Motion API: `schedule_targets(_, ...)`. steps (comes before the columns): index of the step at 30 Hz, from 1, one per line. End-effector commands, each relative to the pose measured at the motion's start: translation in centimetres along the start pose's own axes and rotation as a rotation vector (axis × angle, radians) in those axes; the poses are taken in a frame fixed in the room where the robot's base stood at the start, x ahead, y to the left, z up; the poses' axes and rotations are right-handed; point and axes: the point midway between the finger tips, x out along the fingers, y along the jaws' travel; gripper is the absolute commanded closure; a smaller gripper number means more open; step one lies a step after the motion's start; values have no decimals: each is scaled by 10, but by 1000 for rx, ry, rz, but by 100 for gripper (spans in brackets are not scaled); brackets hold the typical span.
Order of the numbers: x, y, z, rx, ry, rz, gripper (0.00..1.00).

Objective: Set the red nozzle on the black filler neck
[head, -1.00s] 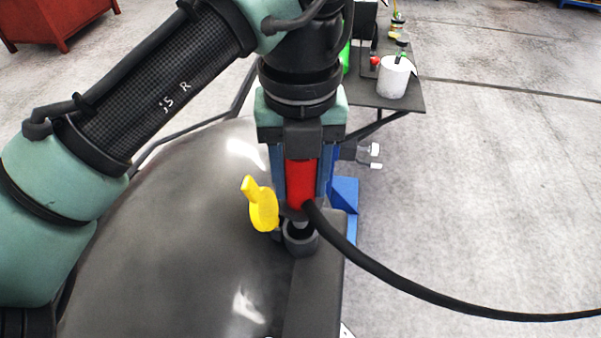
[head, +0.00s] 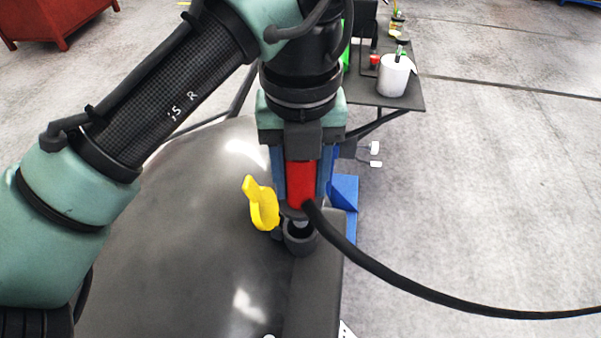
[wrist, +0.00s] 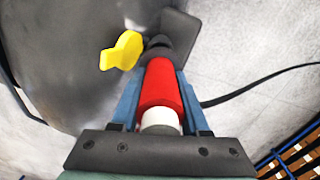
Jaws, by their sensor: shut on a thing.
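The red nozzle (head: 300,183) is held upright between the blue fingers of my gripper (head: 303,190), with a black hose running from its lower end to the right. My gripper is shut on it. The black filler neck (head: 300,240) is directly below the nozzle's lower end; the nozzle's tip looks to be at its mouth, but I cannot tell how deep it is. In the wrist view the red nozzle (wrist: 161,85) points toward the dark neck (wrist: 158,45), and its tip is hidden. A yellow lever-shaped piece (head: 261,204) stands just left of the neck.
A large dark rounded casting (head: 190,200) fills the area left of the neck. The black hose (head: 400,283) sweeps off to the right. A dark side table (head: 415,98) with a white pot (head: 393,76) stands behind. Open grey floor lies right.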

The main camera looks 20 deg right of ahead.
Motion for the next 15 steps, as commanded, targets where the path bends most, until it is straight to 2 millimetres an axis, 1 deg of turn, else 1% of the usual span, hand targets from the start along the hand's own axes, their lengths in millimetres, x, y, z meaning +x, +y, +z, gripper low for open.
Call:
schedule_targets(5, 0, 0, 0, 0, -1, 0, 95)
schedule_targets(15, 8, 0, 0, 0, -1, 0, 95)
